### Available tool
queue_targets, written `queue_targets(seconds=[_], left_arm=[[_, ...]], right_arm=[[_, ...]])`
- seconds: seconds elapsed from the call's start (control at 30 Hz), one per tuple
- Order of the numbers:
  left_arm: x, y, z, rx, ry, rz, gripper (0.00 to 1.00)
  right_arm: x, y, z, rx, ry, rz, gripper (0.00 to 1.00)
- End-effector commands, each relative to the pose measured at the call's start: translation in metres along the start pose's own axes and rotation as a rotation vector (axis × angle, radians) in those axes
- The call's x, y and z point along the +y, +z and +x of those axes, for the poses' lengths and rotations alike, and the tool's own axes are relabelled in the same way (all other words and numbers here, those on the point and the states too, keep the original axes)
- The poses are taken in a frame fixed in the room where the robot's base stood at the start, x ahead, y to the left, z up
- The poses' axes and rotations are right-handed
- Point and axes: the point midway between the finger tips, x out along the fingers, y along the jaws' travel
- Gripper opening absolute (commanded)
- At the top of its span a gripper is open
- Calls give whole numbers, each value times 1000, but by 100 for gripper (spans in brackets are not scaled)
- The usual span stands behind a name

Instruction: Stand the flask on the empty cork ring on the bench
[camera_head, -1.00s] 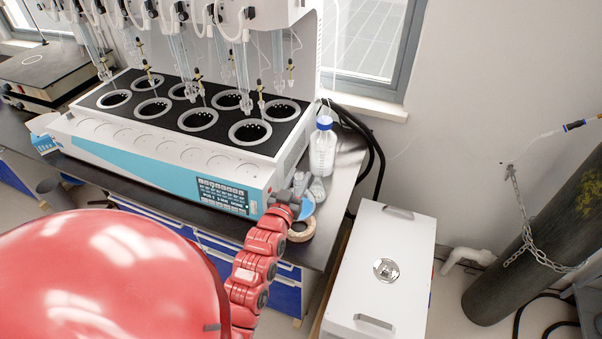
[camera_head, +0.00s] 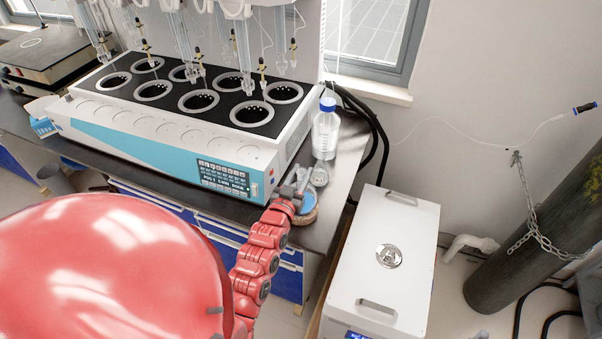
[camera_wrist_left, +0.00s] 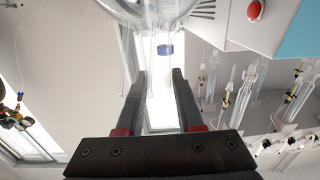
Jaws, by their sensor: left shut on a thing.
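In the left wrist view the clear bulb of the flask (camera_wrist_left: 150,8) shows at the top, beyond the fingers of my left gripper (camera_wrist_left: 158,75). My right gripper is not in view.
A blue-capped bottle (camera_head: 325,132) and a small clear glass vessel (camera_head: 319,176) stand just behind the flask. The white and blue distiller (camera_head: 185,145) is close on the left. A white box (camera_head: 385,260) stands beyond the bench's right edge.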

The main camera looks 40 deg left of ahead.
Motion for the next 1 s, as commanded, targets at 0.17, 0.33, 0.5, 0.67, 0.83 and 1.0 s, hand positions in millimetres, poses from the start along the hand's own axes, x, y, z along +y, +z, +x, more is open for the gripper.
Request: queue_targets(seconds=[0.17, 0.33, 0.5, 0.67, 0.83, 1.0], left_arm=[[0, 1, -1, 2, -1, 1, 0], [0, 1, -1, 2, -1, 1, 0], [0, 1, -1, 2, 0, 1, 0], [0, 3, -1, 2, 0, 1, 0], [0, 4, -1, 2, 0, 1, 45], [0, 4, -1, 1, 0, 0, 71]], right_arm=[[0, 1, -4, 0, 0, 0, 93], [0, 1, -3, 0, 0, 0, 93], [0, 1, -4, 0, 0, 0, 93], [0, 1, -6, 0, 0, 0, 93], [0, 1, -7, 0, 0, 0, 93], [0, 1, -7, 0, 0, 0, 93]])
